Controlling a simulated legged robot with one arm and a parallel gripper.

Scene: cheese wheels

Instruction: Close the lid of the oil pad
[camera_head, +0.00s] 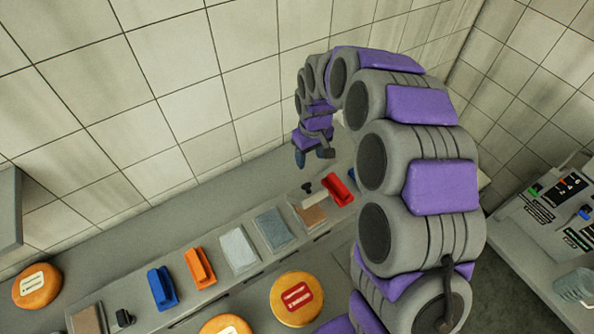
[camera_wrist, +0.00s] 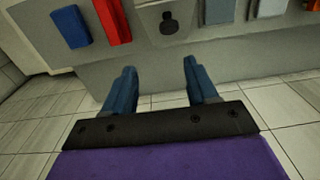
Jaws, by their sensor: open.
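The oil pad is not clearly identifiable. The likeliest candidate is a small tray with a brown pad and a pale raised part (camera_head: 311,212), right of centre on the counter in the head view; I cannot tell if that part is its lid. A black knob (camera_head: 307,187) stands beside it. In the wrist view a black knob (camera_wrist: 169,22) shows on a grey plate at the top. My gripper (camera_head: 314,157) hangs above the counter, near the knob and a red block (camera_head: 338,189). In the wrist view its blue fingers (camera_wrist: 160,84) are apart, with nothing between them.
The counter (camera_head: 150,240) also holds a blue block (camera_head: 162,287), an orange block (camera_head: 199,267), a pale pad (camera_head: 239,249) and a blue-grey pad (camera_head: 274,228). Cheese wheels (camera_head: 298,299) lie in front and at the left. Tiled walls stand behind. My arm hides part of the right side.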

